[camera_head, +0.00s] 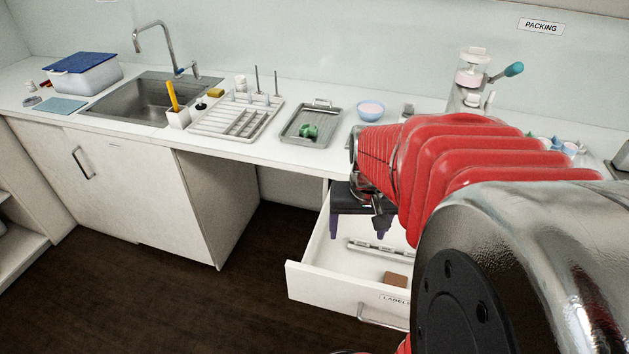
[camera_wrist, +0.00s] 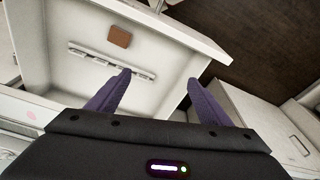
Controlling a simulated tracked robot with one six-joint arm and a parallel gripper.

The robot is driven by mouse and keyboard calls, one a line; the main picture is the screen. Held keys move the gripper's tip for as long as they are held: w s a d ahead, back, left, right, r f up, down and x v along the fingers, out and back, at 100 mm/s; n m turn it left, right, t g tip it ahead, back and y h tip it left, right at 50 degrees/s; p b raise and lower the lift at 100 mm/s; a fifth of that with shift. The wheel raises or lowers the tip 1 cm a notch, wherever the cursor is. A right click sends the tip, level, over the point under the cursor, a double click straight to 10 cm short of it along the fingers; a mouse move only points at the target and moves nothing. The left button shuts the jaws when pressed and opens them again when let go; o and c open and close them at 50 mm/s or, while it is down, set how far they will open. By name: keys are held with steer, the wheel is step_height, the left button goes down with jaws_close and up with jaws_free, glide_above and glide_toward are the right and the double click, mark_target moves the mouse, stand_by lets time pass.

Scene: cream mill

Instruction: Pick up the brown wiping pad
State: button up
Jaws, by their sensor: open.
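The brown wiping pad (camera_head: 396,280) lies flat on the floor of the open white drawer (camera_head: 312,274), near its front panel. It also shows in the wrist view (camera_wrist: 119,36), at the upper left. My gripper (camera_head: 358,232) is open and empty, above the back part of the drawer. Its two purple fingers point down, and in the wrist view my gripper (camera_wrist: 160,84) has its fingers spread apart. The pad lies away from the fingers, beyond a pale slotted bar, and nothing touches it. My arm hides the right side of the drawer in the head view.
The pale slotted bar (camera_head: 378,249) lies in the drawer between the pad and my gripper; the wrist view shows it too (camera_wrist: 110,61). Drawer walls surround both. The counter above holds a metal tray (camera_head: 299,137), a dish rack (camera_head: 214,127) and a bowl (camera_head: 371,110).

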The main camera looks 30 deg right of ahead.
steer(key=s+d+f+m+g+y, duration=0.1)
steer(key=s+d+f+m, duration=0.3)
steer(key=d+f, duration=0.5)
steer(key=shift+s+d+g, duration=0.4)
steer(key=shift+s+d, duration=0.65)
steer(key=shift+d, duration=0.2)
steer(key=shift+f, duration=0.1)
glide_above(395, 284)
steer(key=shift+w+d+f, duration=0.1)
steer(key=shift+d+f, duration=0.05)
steer(key=shift+f, duration=2)
steer(key=shift+w+d+f, duration=0.1)
steer(key=shift+d+f, duration=0.05)
steer(key=shift+f, duration=2)
steer(key=shift+f, duration=0.1)
steer(key=f, duration=0.3)
steer(key=shift+s+a+f, duration=0.2)
steer(key=shift+a, duration=0.05)
steer(key=shift+f, duration=0.8)
steer(key=shift+c, duration=0.3)
